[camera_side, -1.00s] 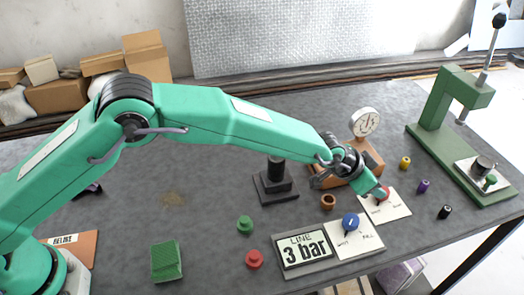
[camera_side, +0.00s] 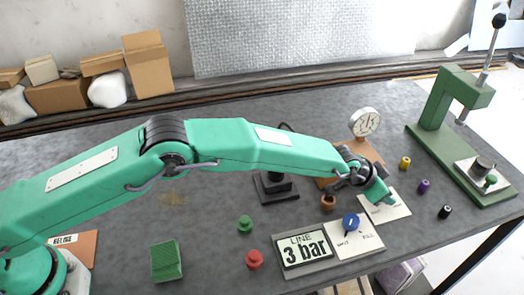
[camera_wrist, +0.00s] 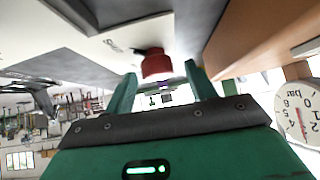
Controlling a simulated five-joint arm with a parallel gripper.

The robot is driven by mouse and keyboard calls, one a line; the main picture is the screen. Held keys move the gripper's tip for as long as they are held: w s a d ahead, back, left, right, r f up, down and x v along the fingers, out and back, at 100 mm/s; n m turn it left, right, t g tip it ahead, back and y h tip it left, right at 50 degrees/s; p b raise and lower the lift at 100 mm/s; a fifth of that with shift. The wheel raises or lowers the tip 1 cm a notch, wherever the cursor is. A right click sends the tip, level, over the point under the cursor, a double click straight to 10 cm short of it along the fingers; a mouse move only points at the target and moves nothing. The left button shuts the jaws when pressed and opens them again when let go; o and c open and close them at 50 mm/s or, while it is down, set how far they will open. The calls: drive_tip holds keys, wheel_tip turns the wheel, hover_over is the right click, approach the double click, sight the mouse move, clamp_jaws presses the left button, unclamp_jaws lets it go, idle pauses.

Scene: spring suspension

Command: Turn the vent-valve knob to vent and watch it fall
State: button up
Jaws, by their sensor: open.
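A red knob (camera_wrist: 157,65) shows in the wrist view beyond my open fingers, roughly centred between them; the fingers do not visibly grip it. In the side view my gripper (camera_side: 383,196) is low over the white card (camera_side: 393,211) at the right and hides the red knob. A blue knob (camera_side: 350,222) sits on another white card beside the "LINE 3 bar" sign (camera_side: 306,250). A round dial gauge (camera_side: 365,123) stands behind my gripper; its face also shows in the wrist view (camera_wrist: 300,115).
A brown block (camera_side: 367,150) and a black post on a base (camera_side: 277,190) stand behind my forearm. A small copper-coloured cup (camera_side: 328,203) is close left of my gripper. Yellow (camera_side: 405,162), purple (camera_side: 424,186) and black (camera_side: 444,211) pieces and a green press (camera_side: 450,110) are to the right.

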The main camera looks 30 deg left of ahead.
drive_tip(key=shift+w+d+f, duration=0.35)
drive_tip(key=shift+f, duration=0.2)
drive_tip(key=c, duration=1)
